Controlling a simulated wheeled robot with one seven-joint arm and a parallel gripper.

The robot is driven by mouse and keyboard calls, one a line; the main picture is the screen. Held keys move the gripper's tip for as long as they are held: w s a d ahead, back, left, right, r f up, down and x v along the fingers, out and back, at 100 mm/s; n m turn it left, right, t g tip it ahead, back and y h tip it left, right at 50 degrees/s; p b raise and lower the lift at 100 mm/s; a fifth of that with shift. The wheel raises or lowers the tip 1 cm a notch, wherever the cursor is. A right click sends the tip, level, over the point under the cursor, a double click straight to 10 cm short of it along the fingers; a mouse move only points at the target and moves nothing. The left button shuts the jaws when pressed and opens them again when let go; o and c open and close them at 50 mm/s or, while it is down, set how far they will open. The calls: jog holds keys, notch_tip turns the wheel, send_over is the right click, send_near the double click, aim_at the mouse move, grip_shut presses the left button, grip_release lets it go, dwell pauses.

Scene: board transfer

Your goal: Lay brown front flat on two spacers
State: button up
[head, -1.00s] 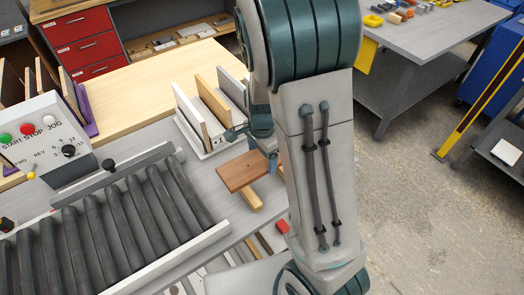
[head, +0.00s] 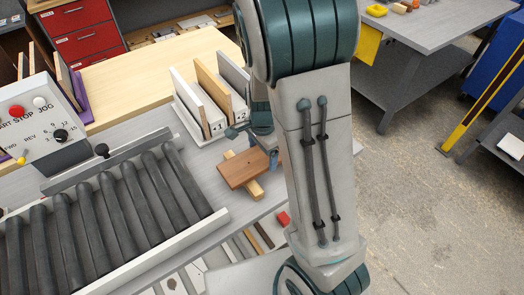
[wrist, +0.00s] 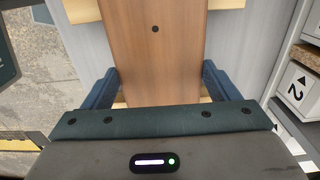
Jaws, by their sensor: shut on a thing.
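The brown front (head: 246,170) is a reddish-brown board lying about level on the grey bench. In the wrist view the brown front (wrist: 155,60) runs away from me between the blue fingers of my gripper (wrist: 158,90), which is shut on its sides. A pale wood spacer (head: 254,189) crosses under it, with both ends showing. In the wrist view the far spacer (wrist: 82,10) and the near spacer (wrist: 213,98) stick out on both sides. In the head view the near spacer is hidden by my arm. I cannot tell whether the front touches the spacers.
A rack (head: 212,138) of upright boards with numbered labels stands just behind. A roller conveyor (head: 110,225) lies to the left, beside a control box (head: 40,120) with buttons. Below the bench edge are several loose strips and a red block (head: 283,218).

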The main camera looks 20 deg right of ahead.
jog(key=shift+f, duration=0.35)
jog(key=o, duration=1.1)
jog(key=shift+r, duration=0.1)
notch_tip(320, 180, up, 14)
jog(key=shift+f, duration=0.2)
notch_tip(320, 180, up, 8)
jog(key=p, duration=0.7)
